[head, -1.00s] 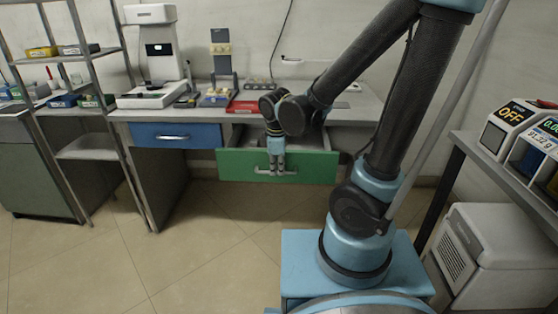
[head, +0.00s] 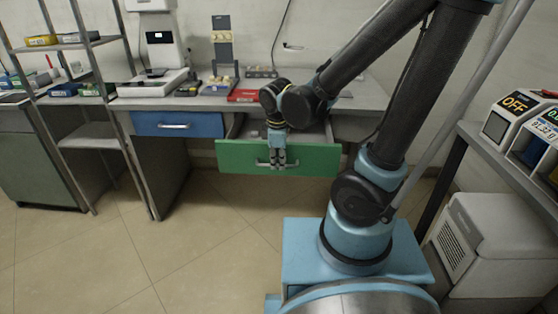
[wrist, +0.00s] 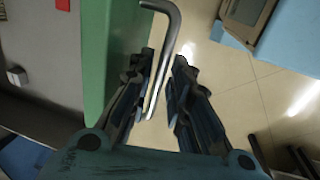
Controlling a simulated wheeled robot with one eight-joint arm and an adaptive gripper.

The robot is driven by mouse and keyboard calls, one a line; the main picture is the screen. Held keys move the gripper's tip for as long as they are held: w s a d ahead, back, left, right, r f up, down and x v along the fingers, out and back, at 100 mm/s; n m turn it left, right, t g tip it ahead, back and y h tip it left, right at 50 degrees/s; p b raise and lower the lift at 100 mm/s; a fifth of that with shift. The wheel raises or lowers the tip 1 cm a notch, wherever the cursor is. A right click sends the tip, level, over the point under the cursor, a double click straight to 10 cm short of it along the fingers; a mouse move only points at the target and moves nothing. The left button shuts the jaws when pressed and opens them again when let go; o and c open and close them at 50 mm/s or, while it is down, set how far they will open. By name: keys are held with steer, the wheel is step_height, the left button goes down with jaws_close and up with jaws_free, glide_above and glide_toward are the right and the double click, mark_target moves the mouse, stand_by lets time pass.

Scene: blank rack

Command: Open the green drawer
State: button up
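The green drawer (head: 310,158) is pulled out from under the bench, so its inside shows behind the front panel. Its metal bar handle (head: 262,164) is on the front. My gripper (head: 277,163) is at the handle, reaching down in front of the panel. In the wrist view, the handle (wrist: 172,30) runs between the two fingers of my gripper (wrist: 164,62). The fingers stand apart, with a visible gap between the handle and the right finger. The handle lies close to the left finger; contact is unclear. The green panel (wrist: 110,60) is left of the fingers.
A closed blue drawer (head: 178,124) is to the left. A red box (head: 243,96) and lab equipment stand on the bench (head: 365,101). A metal shelf (head: 90,140) stands at left, a white chest (head: 490,235) at right. Floor before the drawer is clear.

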step_height(320, 180, up, 12)
steer(key=s, duration=0.2)
steer(key=shift+f, duration=0.15)
stand_by(0.8)
steer(key=shift+d, duration=0.1)
steer(key=s+d+f+m, duration=0.2)
steer(key=d+f+m, duration=0.2)
steer(key=d+m, duration=0.4)
steer(key=s+d+f+m, duration=0.2)
steer(key=d+f+m, duration=0.2)
steer(key=d+m, duration=0.5)
steer(key=d, duration=0.4)
steer(key=shift+s+d+f+m, duration=0.15)
steer(key=shift+d+f+m, duration=0.15)
steer(key=shift+d, duration=0.1)
steer(key=shift+w+f, duration=0.2)
steer(key=shift+w, duration=0.25)
